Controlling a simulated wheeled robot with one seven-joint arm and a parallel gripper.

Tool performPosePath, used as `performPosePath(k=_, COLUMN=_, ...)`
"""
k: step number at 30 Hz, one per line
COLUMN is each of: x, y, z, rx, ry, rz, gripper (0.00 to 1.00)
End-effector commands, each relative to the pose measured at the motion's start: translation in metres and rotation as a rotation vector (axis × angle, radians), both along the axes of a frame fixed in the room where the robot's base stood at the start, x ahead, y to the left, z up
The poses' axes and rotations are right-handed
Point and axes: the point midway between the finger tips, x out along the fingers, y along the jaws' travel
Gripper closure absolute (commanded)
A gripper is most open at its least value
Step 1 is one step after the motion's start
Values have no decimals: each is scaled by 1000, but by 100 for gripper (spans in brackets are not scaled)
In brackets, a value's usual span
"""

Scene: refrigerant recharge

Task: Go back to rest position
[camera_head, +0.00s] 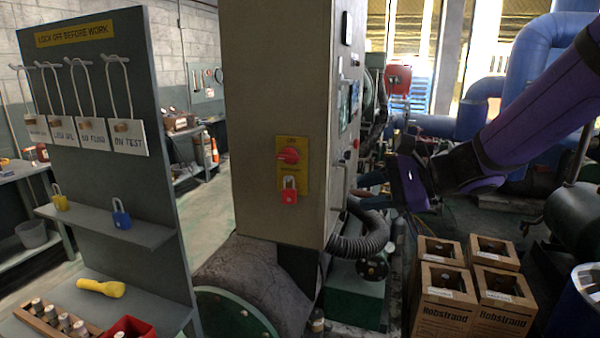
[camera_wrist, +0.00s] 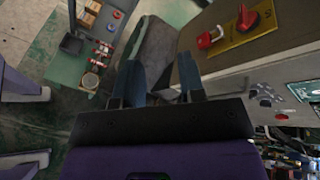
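My gripper (camera_head: 364,190) is in front of the door side of the grey cabinet (camera_head: 262,90), at the end of my purple arm. In the wrist view its two fingers (camera_wrist: 158,76) stand apart with nothing between them. A red padlock (camera_head: 289,192) hangs on the yellow plate below the red rotary switch (camera_head: 289,156). The padlock also shows in the wrist view (camera_wrist: 207,39), beside the switch (camera_wrist: 246,20) and apart from the fingers.
A lockout board (camera_head: 95,90) with hanging tags stands at left; its shelf (camera_head: 150,233) holds a yellow and a blue padlock. A corrugated hose (camera_head: 365,240) runs beside the cabinet. Open cardboard boxes (camera_head: 447,300) stand below my arm. Blue pipes (camera_head: 530,60) are at right.

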Motion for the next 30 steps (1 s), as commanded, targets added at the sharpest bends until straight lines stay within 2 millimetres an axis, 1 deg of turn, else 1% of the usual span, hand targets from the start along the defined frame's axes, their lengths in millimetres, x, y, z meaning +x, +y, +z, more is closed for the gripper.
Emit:
performPosePath(k=1, x=-18, y=-2, z=5, rx=-74, ry=-46, rz=52, gripper=63)
performPosePath(k=3, x=-41, y=-7, z=7, rx=-180, ry=-102, rz=124, gripper=63)
performPosePath(k=6, x=-71, y=-18, z=9, rx=-331, ry=-181, rz=221, gripper=63)
performPosePath(k=8, x=-88, y=-27, z=10, rx=-425, ry=-227, rz=274, gripper=63)
performPosePath(k=11, x=-114, y=-44, z=11, rx=-580, ry=-305, rz=357, gripper=63)
performPosePath(k=15, x=-147, y=-74, z=14, rx=-802, ry=-410, rz=462, gripper=63)
performPosePath(k=21, x=-185, y=-122, z=21, rx=-1116, ry=-547, rz=584, gripper=63)
performPosePath(k=24, x=-199, y=-144, z=26, rx=-1248, ry=-597, rz=627, gripper=63)
performPosePath(k=27, x=-208, y=-160, z=30, rx=-1345, ry=-630, rz=655, gripper=63)
performPosePath(k=30, x=-213, y=-169, z=33, rx=-1404, ry=-649, rz=672, gripper=63)
